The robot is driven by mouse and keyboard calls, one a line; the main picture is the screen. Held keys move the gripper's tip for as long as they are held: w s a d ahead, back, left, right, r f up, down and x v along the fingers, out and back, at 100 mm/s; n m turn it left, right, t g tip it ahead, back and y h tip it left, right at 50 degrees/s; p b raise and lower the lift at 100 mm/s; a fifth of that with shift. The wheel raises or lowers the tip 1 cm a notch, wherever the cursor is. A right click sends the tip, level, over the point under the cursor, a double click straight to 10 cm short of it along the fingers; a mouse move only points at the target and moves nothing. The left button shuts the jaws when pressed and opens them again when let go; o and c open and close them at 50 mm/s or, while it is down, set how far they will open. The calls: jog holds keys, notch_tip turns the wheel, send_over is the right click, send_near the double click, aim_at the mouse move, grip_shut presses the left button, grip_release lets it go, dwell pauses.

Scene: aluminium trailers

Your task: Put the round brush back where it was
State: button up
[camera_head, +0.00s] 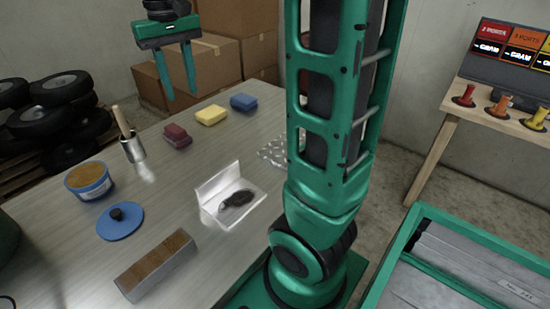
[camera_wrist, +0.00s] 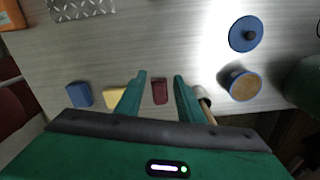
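What looks like the round brush (camera_head: 122,124) stands on the left part of the table, with a wooden handle up and a shiny metal cylinder below. I cannot tell whether the cylinder is its ferrule or a cup. It also shows in the wrist view (camera_wrist: 207,110), partly hidden behind the right finger. My gripper (camera_head: 182,97) is open and empty, raised above the far side of the table, right of the brush. In the wrist view my gripper (camera_wrist: 160,76) has its fingers apart, with a dark red block (camera_wrist: 159,92) seen between them.
The table (camera_head: 75,255) holds a blue tub (camera_head: 88,182), a blue lid (camera_head: 120,222), a wood-topped block (camera_head: 155,265), a white tray (camera_head: 208,192) with a dark item, and yellow (camera_head: 211,115) and blue (camera_head: 243,102) blocks. A green-framed bin (camera_head: 392,250) stands right.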

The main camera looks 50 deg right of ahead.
jog(key=s+d+f+m, duration=0.1)
jog(key=s+f, duration=0.3)
jog(key=s, duration=0.4)
jog(key=s+d+f+m, duration=0.1)
jog(key=s+d+f, duration=0.2)
jog(key=s+f, duration=0.2)
jog(key=s+d+f+m, duration=0.1)
jog(key=s+f, duration=0.3)
jog(key=s, duration=0.8)
jog(key=shift+s+d+f+m, duration=0.1)
jog(key=shift+d+f+m, duration=0.2)
jog(key=shift+d+f, duration=0.15)
